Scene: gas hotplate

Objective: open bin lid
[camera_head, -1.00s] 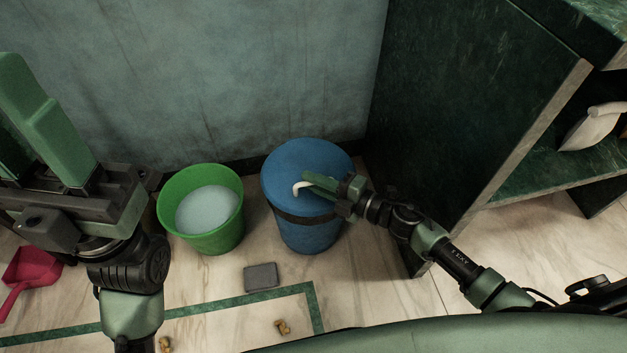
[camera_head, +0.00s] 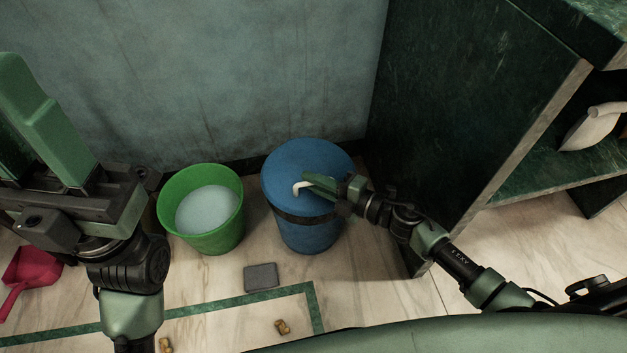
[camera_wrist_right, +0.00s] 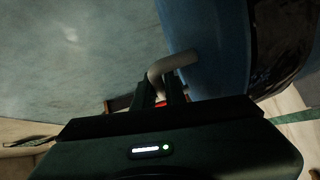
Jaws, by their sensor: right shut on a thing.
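The blue bin (camera_head: 309,234) stands on the floor near the wall. Its round blue lid (camera_head: 300,160) lies closed on top, above a dark band. A white curved handle (camera_head: 299,188) sticks out at the lid's front; it also shows in the right wrist view (camera_wrist_right: 172,64). My right gripper (camera_head: 312,184) reaches in from the right and is shut on the handle. In the right wrist view, my right gripper's fingers (camera_wrist_right: 171,88) meet at the handle's lower end. My left gripper (camera_head: 35,120) is large in the left foreground, away from the bin; its jaw gap is unclear.
A green bucket (camera_head: 232,225) with pale contents stands just left of the bin. A dark green cabinet (camera_head: 450,110) rises close on the right. A grey block (camera_head: 260,277) and small brown pieces (camera_head: 282,327) lie on the floor in front. A red dustpan (camera_head: 30,268) lies far left.

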